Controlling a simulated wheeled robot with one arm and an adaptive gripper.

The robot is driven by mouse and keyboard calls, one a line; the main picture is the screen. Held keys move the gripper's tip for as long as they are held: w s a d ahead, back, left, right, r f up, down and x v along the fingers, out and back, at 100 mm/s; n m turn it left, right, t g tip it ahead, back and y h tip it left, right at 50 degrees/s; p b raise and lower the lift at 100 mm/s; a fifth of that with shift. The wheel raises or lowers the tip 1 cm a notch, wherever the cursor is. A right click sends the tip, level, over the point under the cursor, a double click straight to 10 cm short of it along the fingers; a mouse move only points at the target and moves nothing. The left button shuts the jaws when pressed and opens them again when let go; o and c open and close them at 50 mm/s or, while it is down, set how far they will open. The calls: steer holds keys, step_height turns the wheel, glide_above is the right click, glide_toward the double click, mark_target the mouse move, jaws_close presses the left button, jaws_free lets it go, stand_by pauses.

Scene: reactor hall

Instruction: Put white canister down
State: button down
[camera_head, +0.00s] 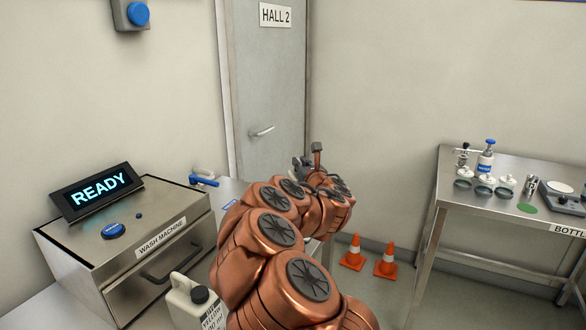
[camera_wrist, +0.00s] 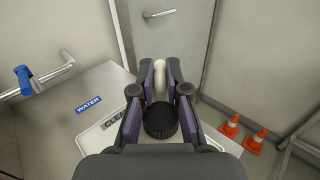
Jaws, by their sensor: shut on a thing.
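My gripper (camera_wrist: 160,72) is shut on the pale handle (camera_wrist: 160,82) of the white canister in the wrist view. The canister's black cap (camera_wrist: 160,121) shows just below the handle, between the fingers. Its body is mostly hidden by the gripper, and I cannot tell whether its base touches the counter. In the head view my gripper (camera_head: 311,160) is beyond my copper arm, which hides the held canister. A pale area marked "CLEA…" (camera_wrist: 116,121) lies on the counter below and left of the gripper.
A second white canister (camera_head: 183,304) with a black cap stands before the wash machine (camera_head: 150,250), whose display reads READY. A blue-handled tap (camera_head: 204,180) stands beside the counter's WATER label (camera_wrist: 88,104). Orange cones (camera_head: 353,254) stand on the floor; a bottle table (camera_head: 455,194) is right.

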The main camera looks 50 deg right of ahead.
mark_target(293, 169)
steer(key=w, duration=0.2)
steer(key=w+d, duration=0.1)
steer(key=w, duration=0.1)
steer(key=shift+f+p, duration=0.2)
steer(key=shift+p, duration=0.2)
steer(key=shift+w+f+p, duration=0.1)
steer(key=shift+f+p, duration=0.45)
steer(key=shift+f, duration=1.15)
steer(key=shift+f+b, duration=0.2)
steer(key=shift+b, duration=0.1)
steer(key=c, duration=1.2)
jaws_free()
steer(key=shift+r, duration=0.1)
